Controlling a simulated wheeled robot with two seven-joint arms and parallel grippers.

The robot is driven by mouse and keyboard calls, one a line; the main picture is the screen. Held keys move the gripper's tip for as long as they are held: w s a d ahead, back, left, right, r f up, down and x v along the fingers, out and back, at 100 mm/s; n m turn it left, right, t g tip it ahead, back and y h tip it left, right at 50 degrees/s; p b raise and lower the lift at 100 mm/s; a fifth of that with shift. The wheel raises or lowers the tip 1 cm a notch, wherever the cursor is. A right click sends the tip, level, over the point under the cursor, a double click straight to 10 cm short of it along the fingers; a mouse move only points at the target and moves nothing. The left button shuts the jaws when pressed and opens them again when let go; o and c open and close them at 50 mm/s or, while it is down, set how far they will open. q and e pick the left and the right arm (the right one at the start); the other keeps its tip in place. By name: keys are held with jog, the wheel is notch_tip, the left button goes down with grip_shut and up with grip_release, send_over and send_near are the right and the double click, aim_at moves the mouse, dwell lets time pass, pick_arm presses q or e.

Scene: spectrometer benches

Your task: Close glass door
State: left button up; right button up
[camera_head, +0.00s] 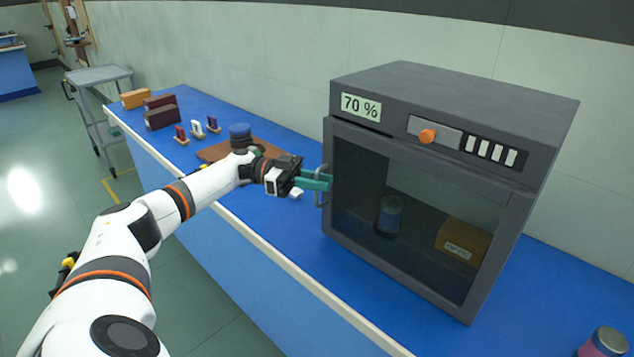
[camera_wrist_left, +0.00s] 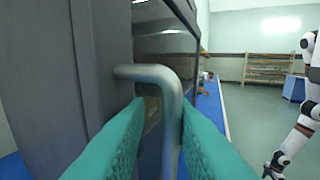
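I cannot tell whether a small gap is left. Its curved metal handle (camera_head: 322,186) is at the door's left side. My left gripper (camera_head: 318,182) reaches it from the left with green fingers. In the left wrist view the handle (camera_wrist_left: 172,110) stands between the two fingers, with a visible gap beside the left finger. Through the glass I see a blue-filled jar (camera_head: 390,214) and a labelled brown box (camera_head: 463,241). My right gripper (camera_wrist_left: 273,171) is small at the lower right.
The cabinet stands on a blue bench (camera_head: 290,235). A brown board (camera_head: 215,151), a dark blue round-topped object (camera_head: 240,131) and several small blocks lie behind my left arm. A pink jar (camera_head: 604,343) stands at the lower right. A grey cart (camera_head: 98,75) stands beyond the bench.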

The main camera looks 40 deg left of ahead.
dwell(0.5)
pick_arm(q)
jog(key=b+v, duration=0.4)
jog(key=v, duration=0.8)
jog(key=shift+s, duration=0.1)
